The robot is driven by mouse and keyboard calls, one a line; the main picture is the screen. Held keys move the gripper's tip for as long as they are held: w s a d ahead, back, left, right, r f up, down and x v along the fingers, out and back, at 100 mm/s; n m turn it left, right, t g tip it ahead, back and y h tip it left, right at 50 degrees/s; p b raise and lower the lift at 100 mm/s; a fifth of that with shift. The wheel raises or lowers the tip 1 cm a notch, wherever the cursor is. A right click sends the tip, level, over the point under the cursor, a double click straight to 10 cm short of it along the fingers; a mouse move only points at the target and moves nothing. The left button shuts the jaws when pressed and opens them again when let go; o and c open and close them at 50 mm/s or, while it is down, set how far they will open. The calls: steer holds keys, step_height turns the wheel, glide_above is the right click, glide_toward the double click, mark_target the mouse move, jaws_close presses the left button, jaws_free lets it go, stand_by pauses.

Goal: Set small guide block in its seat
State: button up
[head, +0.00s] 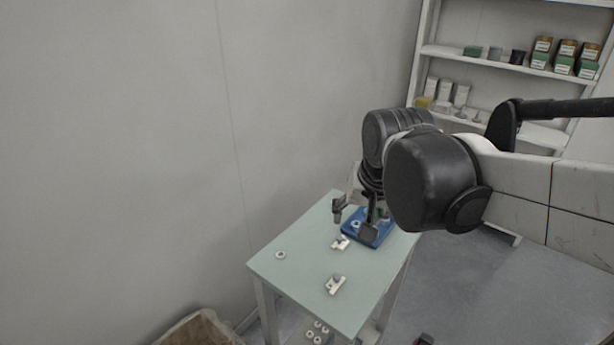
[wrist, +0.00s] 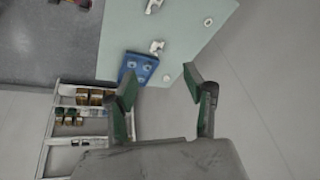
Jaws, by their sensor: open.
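The blue fixture (head: 381,237) lies on the pale green table; its face has several round features, in the wrist view too (wrist: 139,66). One white block (head: 340,243) lies on the table beside the fixture, also seen in the wrist view (wrist: 157,46). A second white block (head: 335,284) lies nearer the front edge and shows at the top of the wrist view (wrist: 154,5). I cannot tell for sure which is the small guide block. My gripper (head: 353,219) is open and empty above the table and partly hides the fixture; its fingers (wrist: 161,78) spread wide.
A white ring (head: 280,255) lies alone on the left of the table (head: 305,260). More white rings (head: 317,330) sit on a lower shelf. A cardboard box (head: 200,328) stands on the floor. Shelving (head: 480,56) with boxes stands behind. The table's front left is clear.

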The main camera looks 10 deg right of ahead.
steer(key=s+a+n+t, duration=0.1)
steer(key=s+n+t, duration=0.1)
steer(key=s, duration=0.6)
steer(key=shift+a+f+n, duration=0.2)
steer(key=shift+f+n, duration=0.05)
steer(key=shift+n, duration=0.45)
steer(key=shift+s+f+t, duration=0.1)
steer(key=shift+s+t, duration=0.2)
steer(key=shift+c, duration=1.1)
